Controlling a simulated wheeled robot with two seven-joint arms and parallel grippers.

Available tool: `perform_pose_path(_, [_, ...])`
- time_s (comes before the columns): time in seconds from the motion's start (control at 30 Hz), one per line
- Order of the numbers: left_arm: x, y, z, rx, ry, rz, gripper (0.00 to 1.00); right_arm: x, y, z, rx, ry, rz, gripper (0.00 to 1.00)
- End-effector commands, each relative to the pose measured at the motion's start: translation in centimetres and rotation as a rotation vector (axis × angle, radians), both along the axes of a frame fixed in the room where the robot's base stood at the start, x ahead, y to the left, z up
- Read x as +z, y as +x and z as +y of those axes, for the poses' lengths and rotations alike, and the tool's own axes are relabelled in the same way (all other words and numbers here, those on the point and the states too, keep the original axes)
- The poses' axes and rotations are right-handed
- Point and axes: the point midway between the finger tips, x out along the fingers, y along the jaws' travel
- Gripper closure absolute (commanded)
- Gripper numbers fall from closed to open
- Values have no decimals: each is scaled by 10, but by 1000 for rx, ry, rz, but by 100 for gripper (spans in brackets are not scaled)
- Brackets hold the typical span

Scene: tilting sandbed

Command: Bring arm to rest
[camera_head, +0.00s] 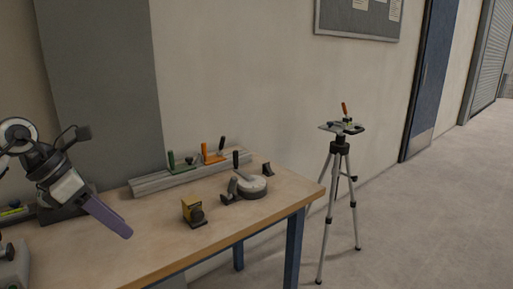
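My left arm comes in from the left edge, over the left part of the workbench. Its white and dark gripper (107,216) points down and to the right, with a long flat purple piece at its end. I cannot tell whether this piece is a finger or something held, nor how far the fingers are apart. The purple piece shows in front of the bench top, and its height above it is unclear. My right gripper is not in view.
The wooden workbench (150,232) bears a grey rail with green and orange handles (180,178), a yellow-black block (193,211) and a round grey device (251,187). A tripod (340,190) stands right of the bench. Open floor (440,220) lies further right.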

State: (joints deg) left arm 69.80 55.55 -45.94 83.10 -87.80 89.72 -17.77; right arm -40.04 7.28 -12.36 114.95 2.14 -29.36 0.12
Motion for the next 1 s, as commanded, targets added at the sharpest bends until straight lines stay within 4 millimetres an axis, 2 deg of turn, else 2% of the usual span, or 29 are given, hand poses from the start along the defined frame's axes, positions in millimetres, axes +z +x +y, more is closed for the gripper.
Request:
perform_pose_path(0.1, [-14, -1, -39, -32, -111, 9, 64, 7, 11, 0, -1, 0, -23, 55])
perform_pose_path(0.17, [-22, -3, -62, -46, -180, 18, 64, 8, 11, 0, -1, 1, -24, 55])
perform_pose_path(0.27, [-34, -9, -109, -61, -336, 45, 64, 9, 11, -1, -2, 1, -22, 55])
perform_pose_path(0.4, [-44, -30, -194, -22, -699, 139, 64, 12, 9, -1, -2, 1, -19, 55])
perform_pose_path(0.5, [-40, -42, -239, 92, -1003, 243, 64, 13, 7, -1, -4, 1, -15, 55])
perform_pose_path(0.57, [-37, -45, -253, 194, -1178, 317, 64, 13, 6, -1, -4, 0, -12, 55])
perform_pose_path(0.67, [-41, -44, -259, 419, -1447, 455, 64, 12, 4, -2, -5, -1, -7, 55])
perform_pose_path(0.77, [-64, -41, -247, 709, -1675, 606, 64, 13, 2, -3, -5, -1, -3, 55])
perform_pose_path(0.87, [-108, -46, -223, 1059, -1848, 765, 64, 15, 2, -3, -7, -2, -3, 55])
perform_pose_path(0.97, [-172, -67, -196, 1460, -1955, 920, 64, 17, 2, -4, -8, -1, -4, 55])
perform_pose_path(1.0, [-197, -81, -186, 1615, -1974, 975, 64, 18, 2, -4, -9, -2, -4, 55])
